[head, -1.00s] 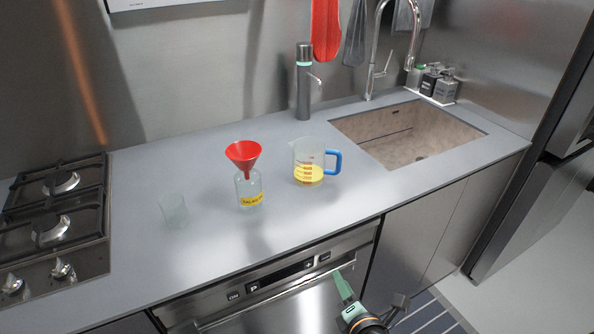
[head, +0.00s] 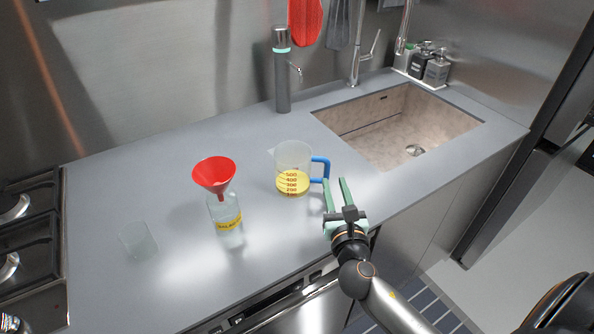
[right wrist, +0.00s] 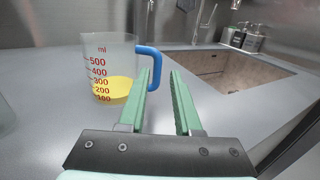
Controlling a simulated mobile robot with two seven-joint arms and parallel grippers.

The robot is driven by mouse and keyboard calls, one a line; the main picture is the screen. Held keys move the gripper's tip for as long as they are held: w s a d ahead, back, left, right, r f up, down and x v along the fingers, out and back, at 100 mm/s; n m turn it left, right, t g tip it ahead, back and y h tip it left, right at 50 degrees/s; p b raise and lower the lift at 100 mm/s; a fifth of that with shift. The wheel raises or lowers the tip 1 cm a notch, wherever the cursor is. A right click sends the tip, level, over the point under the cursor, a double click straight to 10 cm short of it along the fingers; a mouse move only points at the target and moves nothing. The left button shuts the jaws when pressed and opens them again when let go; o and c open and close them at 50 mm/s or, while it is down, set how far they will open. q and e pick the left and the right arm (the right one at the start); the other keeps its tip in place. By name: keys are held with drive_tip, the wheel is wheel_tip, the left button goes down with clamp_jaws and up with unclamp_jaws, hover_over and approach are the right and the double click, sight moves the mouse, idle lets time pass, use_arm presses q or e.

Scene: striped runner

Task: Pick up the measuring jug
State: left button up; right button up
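The measuring jug (head: 292,170) stands upright on the grey counter, clear with red markings, yellow liquid in the bottom and a blue handle on its right side. In the right wrist view the jug (right wrist: 110,70) is at the upper left, its handle just beyond the left fingertip. My right gripper (head: 337,183) is open and empty, beside and slightly in front of the handle. It also shows in the right wrist view (right wrist: 162,78), its two green fingers apart. I cannot tell if a finger touches the handle. My left gripper is not in view.
A bottle (head: 226,218) with a red funnel (head: 213,174) in it stands left of the jug. An empty glass (head: 138,242) is farther left. A sink (head: 400,125) lies right, and a grey dispenser (head: 283,80) stands behind. Counter in front of the jug is clear.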

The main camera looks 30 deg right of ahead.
sight(328, 169)
drive_tip(key=x, duration=0.5)
drive_tip(key=f+x, duration=0.1)
drive_tip(key=x, duration=0.2)
drive_tip(key=shift+w, duration=0.2)
clamp_jaws()
drive_tip(key=shift+r, duration=0.1)
idle(1.2)
